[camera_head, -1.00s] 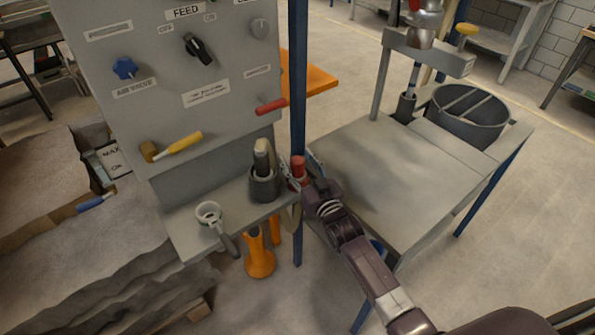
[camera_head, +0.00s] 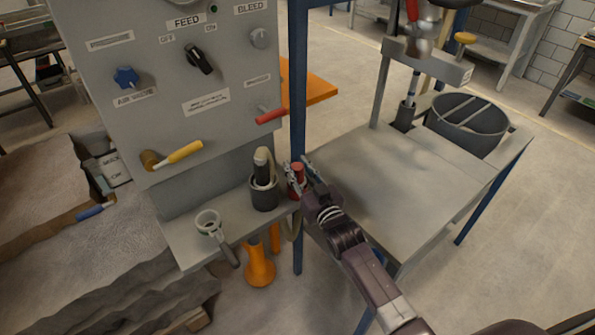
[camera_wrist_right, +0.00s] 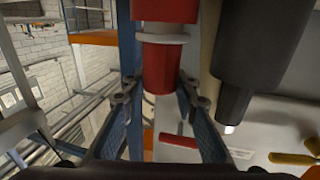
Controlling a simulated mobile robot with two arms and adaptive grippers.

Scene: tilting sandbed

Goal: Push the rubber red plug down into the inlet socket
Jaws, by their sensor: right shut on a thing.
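The red plug (camera_head: 297,174) is upright at the right end of the panel's shelf, beside the dark cup. My right gripper (camera_head: 304,182) is shut on it, with a finger on either side. In the right wrist view the red plug (camera_wrist_right: 165,65) has a pale ring around it and stands between the fingertips of my right gripper (camera_wrist_right: 160,95). I cannot make out the inlet socket or how the plug sits relative to it; the gripper and shelf edge hide its lower end. My left gripper is not in view.
A dark cup (camera_head: 264,194) holding a dark, pale-topped tool stands close left of the plug. A blue post (camera_head: 298,90) rises just behind. The grey table (camera_head: 400,185) on the right has a clear top.

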